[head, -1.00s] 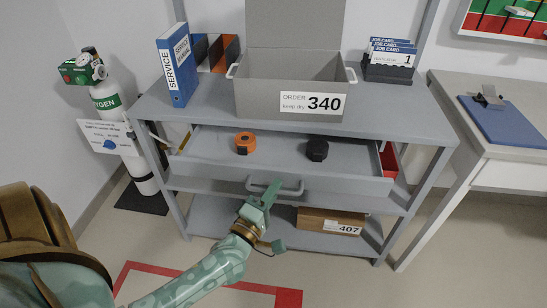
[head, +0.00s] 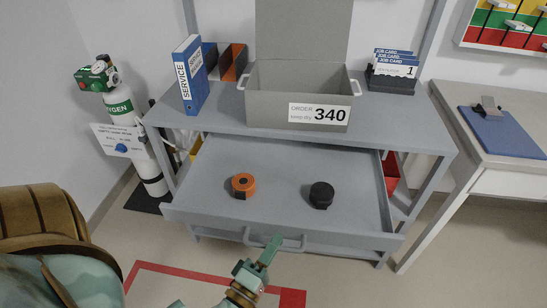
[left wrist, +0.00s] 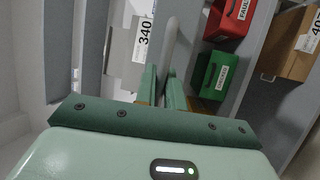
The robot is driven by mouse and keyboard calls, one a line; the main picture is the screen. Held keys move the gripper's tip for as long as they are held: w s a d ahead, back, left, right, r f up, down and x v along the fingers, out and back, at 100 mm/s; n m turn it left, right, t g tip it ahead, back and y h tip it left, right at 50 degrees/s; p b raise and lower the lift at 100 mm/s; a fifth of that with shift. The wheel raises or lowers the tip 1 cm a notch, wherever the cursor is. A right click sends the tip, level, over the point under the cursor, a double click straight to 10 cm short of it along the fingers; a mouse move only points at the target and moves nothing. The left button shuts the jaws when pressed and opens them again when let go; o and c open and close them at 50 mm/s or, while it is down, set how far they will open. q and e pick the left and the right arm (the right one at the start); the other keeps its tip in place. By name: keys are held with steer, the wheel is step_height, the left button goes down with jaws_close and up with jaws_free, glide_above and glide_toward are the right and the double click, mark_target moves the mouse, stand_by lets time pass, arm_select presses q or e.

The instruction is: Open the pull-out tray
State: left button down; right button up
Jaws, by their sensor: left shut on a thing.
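The grey pull-out tray (head: 270,200) is slid well out from under the shelf unit's top in the head view. An orange round item (head: 243,184) and a black round item (head: 321,194) lie in it. Its bar handle (head: 290,243) is on the front face. My left gripper (head: 271,249) is at the left part of this handle. The left wrist view shows its two green fingers (left wrist: 163,90) closed around the grey handle bar (left wrist: 170,50). My right gripper is not in view.
A grey order box (head: 270,103), a blue service binder (head: 190,78) and a job card holder (head: 391,75) stand on the top. An oxygen cylinder (head: 128,125) stands left. A side table (head: 500,185) is at right. Red (left wrist: 229,18) and green (left wrist: 213,74) boxes show in the left wrist view.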

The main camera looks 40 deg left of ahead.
arm_select(q)
steer(key=c, duration=1.5)
jaws_free()
steer(key=shift+s, duration=0.1)
steer(key=p+v, duration=0.1)
steer(key=v, duration=1.5)
steer(key=shift+p, duration=0.4)
steer(key=shift+s+f, duration=0.1)
steer(key=shift+s, duration=0.1)
